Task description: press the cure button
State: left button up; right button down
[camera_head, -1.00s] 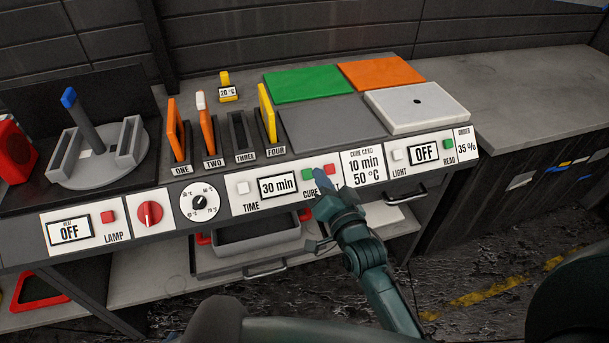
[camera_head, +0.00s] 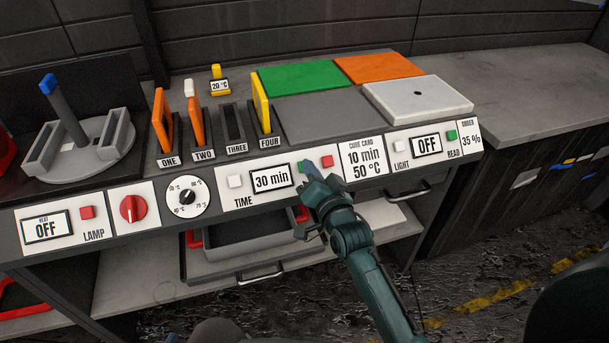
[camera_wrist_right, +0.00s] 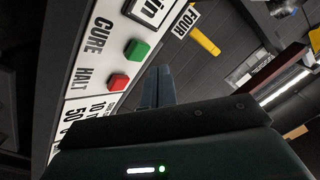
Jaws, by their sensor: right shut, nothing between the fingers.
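The green cure button (camera_wrist_right: 136,50) shows on the white panel in the right wrist view, beside the word CURE. The red halt button (camera_wrist_right: 117,82) is next to it, and it also shows in the head view (camera_head: 327,161). My right gripper (camera_head: 307,169) is shut and empty, its blue fingertips in front of the green button in the head view and mostly hiding it. In the right wrist view the shut fingers (camera_wrist_right: 158,86) stand beside the two buttons. I cannot tell whether they touch the green one. My left gripper is not in view.
The time display (camera_head: 271,179) reads 30 min, and the cure card (camera_head: 363,159) reads 10 min, 50 °C. A white time button (camera_head: 235,181), a temperature dial (camera_head: 187,197) and a light button (camera_head: 398,146) share the panel. Below is a grey tray (camera_head: 250,235).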

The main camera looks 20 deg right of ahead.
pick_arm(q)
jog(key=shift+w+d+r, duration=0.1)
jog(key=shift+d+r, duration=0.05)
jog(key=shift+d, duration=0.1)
pick_arm(e)
jog(key=shift+w+f, duration=0.35)
jog(key=shift+w, duration=0.1)
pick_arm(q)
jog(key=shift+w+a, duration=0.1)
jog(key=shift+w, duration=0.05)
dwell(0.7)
pick_arm(e)
jog(key=shift+f, duration=0.1)
dwell(0.6)
pick_arm(q)
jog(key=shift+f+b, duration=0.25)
jog(key=shift+b, duration=0.1)
pick_arm(e)
jog(key=shift+w+f, duration=0.2)
jog(key=shift+w, duration=0.1)
